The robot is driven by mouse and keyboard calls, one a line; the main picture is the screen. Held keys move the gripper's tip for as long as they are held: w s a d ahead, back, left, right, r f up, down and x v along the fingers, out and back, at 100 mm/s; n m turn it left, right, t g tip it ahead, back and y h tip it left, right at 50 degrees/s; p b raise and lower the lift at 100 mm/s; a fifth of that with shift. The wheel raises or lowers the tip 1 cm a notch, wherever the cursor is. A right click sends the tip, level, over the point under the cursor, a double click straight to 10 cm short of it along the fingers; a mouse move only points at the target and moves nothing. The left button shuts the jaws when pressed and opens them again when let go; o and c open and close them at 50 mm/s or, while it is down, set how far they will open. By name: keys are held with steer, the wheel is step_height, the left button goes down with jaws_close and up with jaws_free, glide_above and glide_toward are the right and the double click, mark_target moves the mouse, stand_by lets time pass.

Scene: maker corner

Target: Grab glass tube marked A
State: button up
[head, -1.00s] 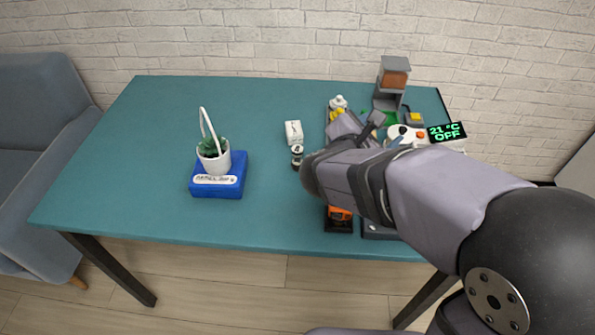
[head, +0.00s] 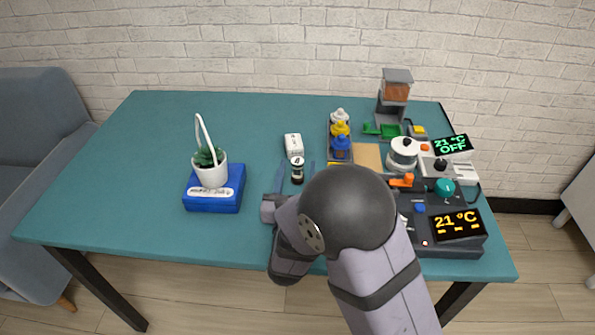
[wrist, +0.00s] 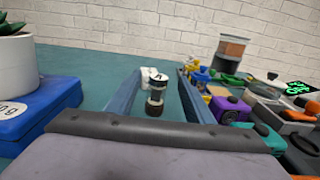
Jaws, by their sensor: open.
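The glass tube (head: 297,173) stands upright on the teal table, with a dark base and a white top bearing a small dark mark that looks like an A. In the wrist view the tube (wrist: 156,96) shows between the two blue fingers, with a gap on each side. My gripper (head: 295,169) is open and low over the table, its fingers pointing toward the back wall, one on each side of the tube. The gripper also shows in the wrist view (wrist: 160,73). Nothing is held. My arm hides the table in front of the tube.
A white block (head: 293,143) stands just behind the tube. A potted plant (head: 210,170) on a blue box (head: 214,196) stands to the left. Several coloured bottles (head: 340,130) and devices with displays (head: 459,224) crowd the right. The back left of the table is clear.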

steer(key=shift+f, duration=0.25)
steer(key=shift+w+a+r+p, duration=0.1)
steer(key=shift+w+p, duration=0.45)
steer(key=shift+w, duration=3.1)
steer(key=shift+c, duration=0.3)
steer(key=c, duration=1)
steer(key=shift+c, duration=0.4)
steer(key=shift+r, duration=0.1)
